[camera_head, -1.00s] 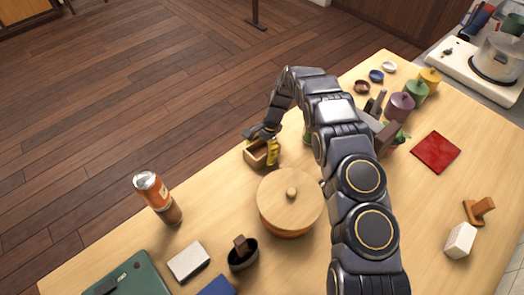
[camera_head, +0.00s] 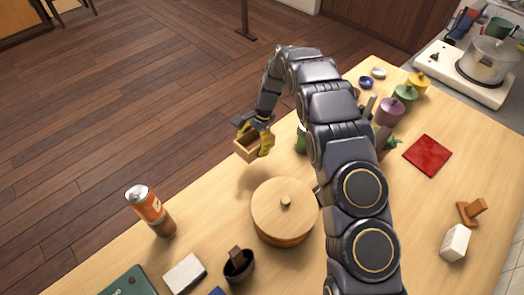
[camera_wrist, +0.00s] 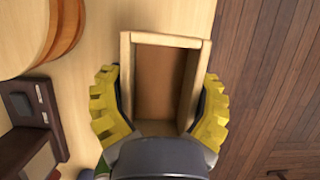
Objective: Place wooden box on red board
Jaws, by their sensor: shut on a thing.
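The wooden box (camera_head: 247,148) is a small open-topped tan box, held by my gripper (camera_head: 260,140) above the far left edge of the table. In the wrist view the box (camera_wrist: 165,80) sits between the two yellow fingers of my gripper (camera_wrist: 160,108), with its open, empty inside showing. The fingers press on its two long sides. The red board (camera_head: 427,155) is a flat red square lying bare on the right part of the table, well apart from the box, on the other side of my arm.
A round lidded wooden pot (camera_head: 283,208) stands left of my arm. An orange can (camera_head: 147,205) stands near the left table edge. Coloured lidded pots (camera_head: 390,110) stand behind the board. A white block (camera_head: 455,243) and a wooden piece (camera_head: 471,211) lie in front of it.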

